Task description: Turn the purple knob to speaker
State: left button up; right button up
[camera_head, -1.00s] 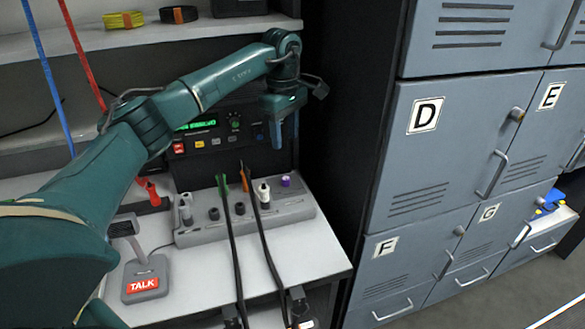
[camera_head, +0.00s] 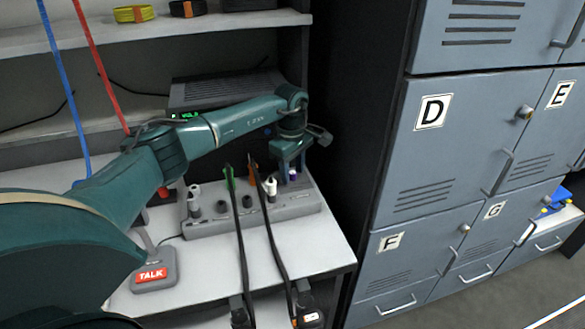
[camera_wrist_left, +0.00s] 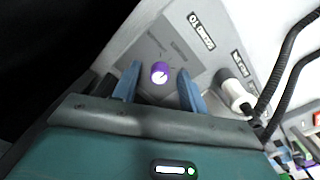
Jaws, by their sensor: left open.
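The purple knob (camera_head: 293,176) sits at the right end of the grey panel (camera_head: 215,226) on the desk. In the left wrist view the knob (camera_wrist_left: 160,72) has a white mark on its top. My left gripper (camera_head: 293,165) points down over it in the head view, partly hiding it. In the wrist view its two blue fingers are apart, one on each side of the knob, with gaps visible. Lettering on the panel beside the knob is too small to read fully, so the speaker position cannot be made out. My right gripper is not in view.
A white plug (camera_head: 270,188) stands just left of the knob, with black cables (camera_head: 268,238) running down the front. A TALK microphone base (camera_head: 153,272) stands at front left. Grey lockers (camera_head: 425,150) rise to the right. A dark radio unit (camera_head: 222,90) is behind.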

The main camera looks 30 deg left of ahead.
pick_arm(q)
jog(key=shift+c, duration=0.3)
grip_shut()
jog(key=shift+n, duration=0.3)
jog(key=n, duration=0.4)
jog(key=shift+r+p, duration=0.1)
jog(key=shift+p, duration=0.3)
jog(key=shift+n+p, duration=0.35)
jog(key=shift+n, duration=1.75)
